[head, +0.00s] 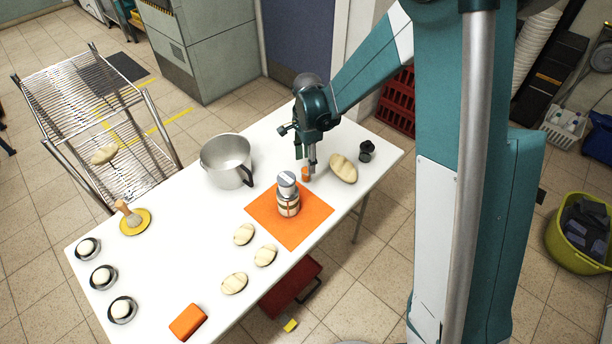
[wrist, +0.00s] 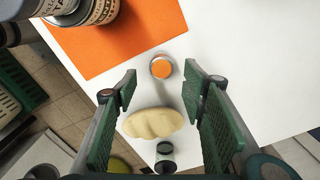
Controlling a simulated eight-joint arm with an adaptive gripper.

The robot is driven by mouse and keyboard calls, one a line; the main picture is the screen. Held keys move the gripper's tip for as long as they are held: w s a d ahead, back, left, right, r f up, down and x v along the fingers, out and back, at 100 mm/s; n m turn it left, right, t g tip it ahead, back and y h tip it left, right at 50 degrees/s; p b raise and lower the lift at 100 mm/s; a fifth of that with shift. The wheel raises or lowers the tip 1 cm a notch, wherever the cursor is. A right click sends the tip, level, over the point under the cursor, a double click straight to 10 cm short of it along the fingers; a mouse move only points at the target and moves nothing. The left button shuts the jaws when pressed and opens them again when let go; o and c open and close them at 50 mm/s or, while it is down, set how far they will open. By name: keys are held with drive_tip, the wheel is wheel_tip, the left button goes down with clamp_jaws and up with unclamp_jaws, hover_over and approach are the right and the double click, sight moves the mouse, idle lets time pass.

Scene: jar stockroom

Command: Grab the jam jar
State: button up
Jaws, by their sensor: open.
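A small round jar with an orange top (head: 306,174) stands on the white table, just off the far corner of the orange mat (head: 262,213). In the wrist view this jar (wrist: 161,67) shows from above with a pale rim, apart from both fingers. My gripper (head: 306,163) is above and close to it, pointing down. In the wrist view my gripper (wrist: 160,78) is open, with the jar just beyond and between the fingertips.
A bread loaf (head: 343,169) and a small dark container (head: 367,151) stand right of my gripper. A metal pot (head: 226,160) is to the left. Several loaves (head: 244,234) lie in front. An orange block (head: 188,322) is near the front edge. The table's middle left is clear.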

sight(306, 175)
drive_tip(key=shift+f, duration=1.3)
drive_tip(key=shift+w+a+f+b, duration=0.1)
drive_tip(key=shift+f+b, duration=0.8)
drive_tip(key=shift+f, duration=1.7)
drive_tip(key=c, duration=1)
